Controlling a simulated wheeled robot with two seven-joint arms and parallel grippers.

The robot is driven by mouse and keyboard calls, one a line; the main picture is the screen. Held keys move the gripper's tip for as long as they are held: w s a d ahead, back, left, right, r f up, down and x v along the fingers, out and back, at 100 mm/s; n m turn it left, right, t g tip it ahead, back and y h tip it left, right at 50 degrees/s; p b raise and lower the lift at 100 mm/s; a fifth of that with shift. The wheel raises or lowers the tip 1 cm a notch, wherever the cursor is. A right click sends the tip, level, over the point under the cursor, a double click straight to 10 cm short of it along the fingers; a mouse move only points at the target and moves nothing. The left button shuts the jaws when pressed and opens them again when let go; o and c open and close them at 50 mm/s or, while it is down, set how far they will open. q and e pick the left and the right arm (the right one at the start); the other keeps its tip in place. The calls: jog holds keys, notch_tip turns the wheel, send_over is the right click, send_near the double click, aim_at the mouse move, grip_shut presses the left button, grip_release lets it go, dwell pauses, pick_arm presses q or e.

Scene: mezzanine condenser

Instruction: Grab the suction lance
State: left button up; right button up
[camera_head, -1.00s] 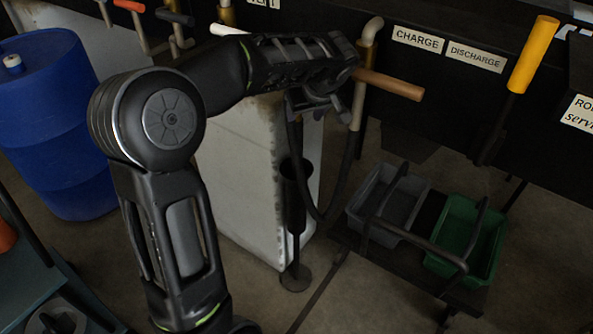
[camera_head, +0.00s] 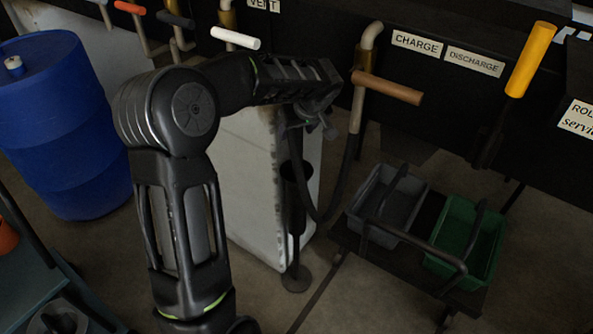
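A dark upright holder tube (camera_head: 293,190) stands on a round foot in front of a pale cabinet. A dark hose (camera_head: 334,195) loops down from the pipe at the brown lever and back up beside the holder, toward my gripper. The suction lance itself cannot be clearly made out; its upper end may be behind my gripper. My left gripper (camera_head: 316,125) points down just above the holder, by the hose's upper end. Its fingers are dark and small, so I cannot tell whether they are open or hold anything. My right gripper is not in view.
A brown lever (camera_head: 388,87) on a curved pipe is close right of my gripper; a white lever (camera_head: 235,38) is behind my arm. Grey (camera_head: 402,190) and green (camera_head: 477,230) bins sit on a low cart. A blue drum (camera_head: 60,130) stands left.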

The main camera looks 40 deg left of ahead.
pick_arm(q)
jog(key=shift+w+a+f, duration=0.15)
jog(key=shift+a+f, duration=0.05)
jog(key=shift+f, duration=0.25)
jog(key=shift+c, duration=0.6)
grip_shut()
jog(key=shift+r, duration=0.1)
dwell(0.8)
